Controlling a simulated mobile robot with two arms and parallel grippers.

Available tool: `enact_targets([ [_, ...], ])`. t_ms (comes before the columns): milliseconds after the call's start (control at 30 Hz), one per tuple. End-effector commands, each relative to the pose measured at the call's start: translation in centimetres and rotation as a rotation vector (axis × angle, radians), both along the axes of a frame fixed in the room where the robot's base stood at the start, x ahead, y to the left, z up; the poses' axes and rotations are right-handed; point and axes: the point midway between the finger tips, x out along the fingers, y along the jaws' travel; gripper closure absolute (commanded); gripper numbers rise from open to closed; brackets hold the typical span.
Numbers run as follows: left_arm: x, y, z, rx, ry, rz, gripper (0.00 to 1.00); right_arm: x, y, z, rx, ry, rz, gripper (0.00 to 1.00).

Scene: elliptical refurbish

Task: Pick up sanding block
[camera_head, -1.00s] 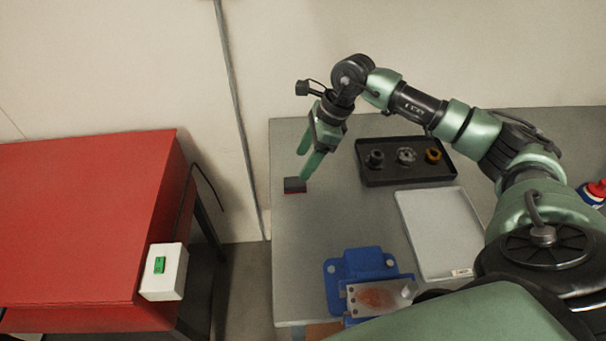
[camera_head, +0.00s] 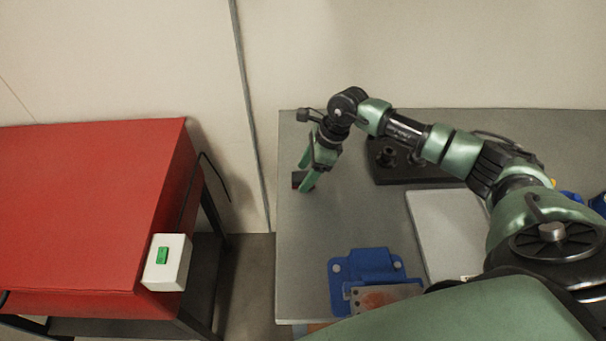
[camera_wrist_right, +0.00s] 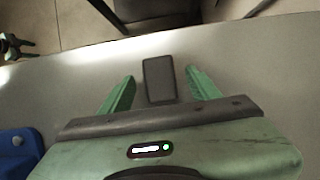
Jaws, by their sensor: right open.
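The sanding block (camera_wrist_right: 159,79) is a small dark grey rectangular block lying on the grey table near its edge. In the right wrist view it lies between the two green fingers, with a gap on each side. My right gripper (camera_wrist_right: 160,84) is open and empty. In the head view the right gripper (camera_head: 305,174) points down at the table's left edge, and its fingers partly hide the block (camera_head: 297,179). Whether the fingertips are at the block's height is hard to tell. My left gripper is not in view.
A blue fixture with a rust-marked metal plate (camera_head: 385,296) sits at the table's front. A black tray with parts (camera_head: 400,176) and a light grey tray (camera_head: 447,236) lie to the right. A red bench (camera_head: 85,215) with a white switch box (camera_head: 167,262) stands left, across a gap.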

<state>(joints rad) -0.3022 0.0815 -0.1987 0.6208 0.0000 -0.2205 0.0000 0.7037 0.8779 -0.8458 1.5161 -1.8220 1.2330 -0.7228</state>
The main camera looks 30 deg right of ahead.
Motion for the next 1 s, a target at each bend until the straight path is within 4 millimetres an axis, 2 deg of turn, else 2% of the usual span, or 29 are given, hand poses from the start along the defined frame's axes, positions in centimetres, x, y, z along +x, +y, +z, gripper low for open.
enact_targets([
  [267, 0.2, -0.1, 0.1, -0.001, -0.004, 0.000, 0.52, 0.1, 0.1, -0.4, 0.000, -0.002, 0.000, 0.38],
  [500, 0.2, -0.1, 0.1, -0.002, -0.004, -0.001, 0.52, 0.1, 0.1, -0.4, 0.001, -0.001, 0.000, 1.00],
  [800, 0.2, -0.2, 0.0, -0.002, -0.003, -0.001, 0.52, 0.1, 0.1, -0.2, 0.000, -0.002, -0.001, 1.00],
  [1000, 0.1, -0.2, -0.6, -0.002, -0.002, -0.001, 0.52, 0.2, 0.1, 1.5, 0.001, -0.006, 0.001, 1.00],
])
